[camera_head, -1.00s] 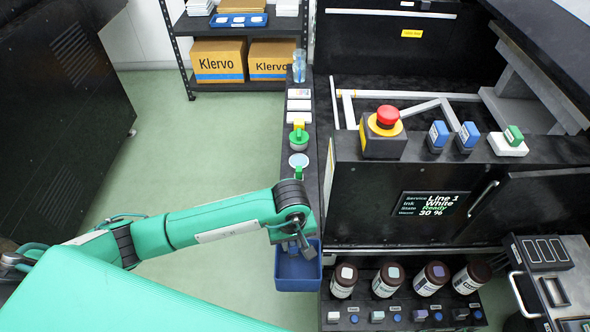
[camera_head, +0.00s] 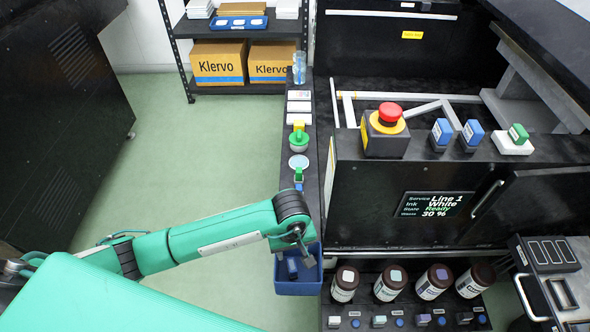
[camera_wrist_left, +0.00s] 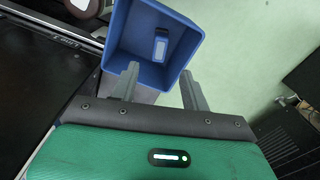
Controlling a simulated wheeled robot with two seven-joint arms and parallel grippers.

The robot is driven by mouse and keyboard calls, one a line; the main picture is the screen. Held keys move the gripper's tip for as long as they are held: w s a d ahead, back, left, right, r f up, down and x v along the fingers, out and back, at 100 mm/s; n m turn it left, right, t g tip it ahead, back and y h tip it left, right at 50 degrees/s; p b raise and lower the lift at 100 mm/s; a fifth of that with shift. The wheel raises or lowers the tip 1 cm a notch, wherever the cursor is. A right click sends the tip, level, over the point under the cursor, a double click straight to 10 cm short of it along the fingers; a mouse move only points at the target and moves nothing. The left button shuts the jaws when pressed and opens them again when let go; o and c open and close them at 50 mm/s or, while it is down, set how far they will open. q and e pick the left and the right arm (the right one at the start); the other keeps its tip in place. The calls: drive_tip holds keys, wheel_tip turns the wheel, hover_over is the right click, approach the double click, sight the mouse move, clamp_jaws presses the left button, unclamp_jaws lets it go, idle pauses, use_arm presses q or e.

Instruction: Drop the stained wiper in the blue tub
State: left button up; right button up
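The blue tub (camera_head: 298,288) hangs beside the black machine, below the end of the narrow ledge. My left gripper (camera_head: 305,258) is over the tub's opening; in the left wrist view it (camera_wrist_left: 160,72) is open, its two grey fingers apart with nothing between their tips. A small dark-blue piece with a pale face, seemingly the wiper (camera_wrist_left: 160,47), lies inside the tub in the left wrist view. It also shows as a dark shape (camera_head: 291,267) in the head view. I cannot make out stains on it. My right gripper is in neither view.
The ledge above the tub bears a green-and-yellow item (camera_head: 299,138) and pale pads. Brown bottles (camera_head: 389,286) stand right of the tub. A red stop button (camera_head: 389,115) and stampers sit on the machine. Green floor (camera_head: 190,160) is free at left.

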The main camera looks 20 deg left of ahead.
use_arm(q)
wheel_tip(320, 180, up, 14)
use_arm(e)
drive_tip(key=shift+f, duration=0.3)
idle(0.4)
use_arm(q)
drive_tip(key=shift+f, duration=0.1)
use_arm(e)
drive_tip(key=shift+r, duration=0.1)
